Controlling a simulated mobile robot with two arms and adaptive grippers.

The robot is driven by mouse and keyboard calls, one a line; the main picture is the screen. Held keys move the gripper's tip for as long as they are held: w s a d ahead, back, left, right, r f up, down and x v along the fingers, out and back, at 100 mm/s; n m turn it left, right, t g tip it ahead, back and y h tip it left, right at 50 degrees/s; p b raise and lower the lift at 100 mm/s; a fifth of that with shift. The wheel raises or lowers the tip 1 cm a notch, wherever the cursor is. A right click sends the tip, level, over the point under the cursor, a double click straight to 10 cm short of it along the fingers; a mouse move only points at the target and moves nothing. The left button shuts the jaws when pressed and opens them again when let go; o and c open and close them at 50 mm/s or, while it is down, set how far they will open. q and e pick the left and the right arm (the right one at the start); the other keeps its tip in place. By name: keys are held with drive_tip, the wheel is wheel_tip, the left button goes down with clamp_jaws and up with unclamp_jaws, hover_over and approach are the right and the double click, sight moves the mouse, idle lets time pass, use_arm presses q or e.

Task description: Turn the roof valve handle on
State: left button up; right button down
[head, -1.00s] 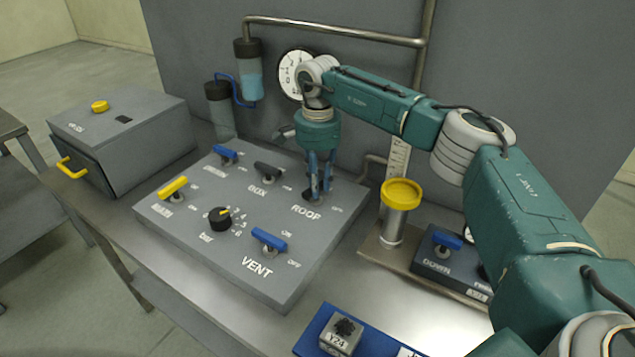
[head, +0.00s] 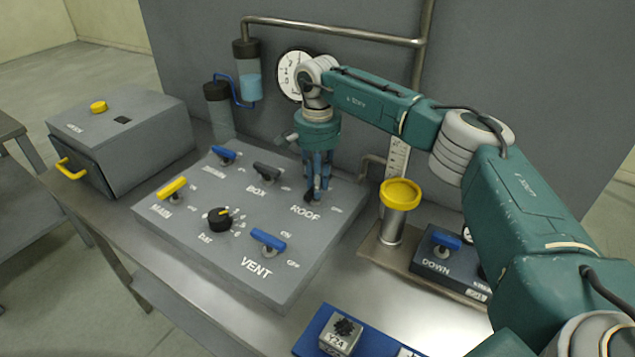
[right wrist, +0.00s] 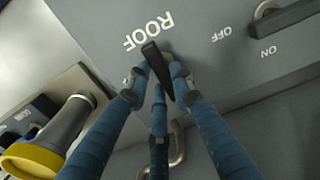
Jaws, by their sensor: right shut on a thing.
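The grey valve panel (head: 205,255) stands on the bench, with a ROOF label near its back right corner. My right gripper (head: 316,192) points down over the ROOF spot. In the right wrist view its blue fingers (right wrist: 158,95) are closed around the black roof valve handle (right wrist: 156,68). One end of the handle sticks out toward the ROOF lettering. In the head view the fingers hide most of this handle. The left gripper is not in view.
The panel also carries a black BOX handle (head: 267,171), a yellow MAIN handle (head: 172,188), a blue VENT handle (head: 268,240) and a black knob (head: 219,219). A yellow-capped cylinder (head: 400,195) stands close right of the panel. A gauge (head: 291,73) is on the wall behind.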

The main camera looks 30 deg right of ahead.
drive_tip(key=c, duration=1.5)
unclamp_jaws()
wheel_tip(320, 180, up, 12)
drive_tip(key=shift+r, duration=0.1)
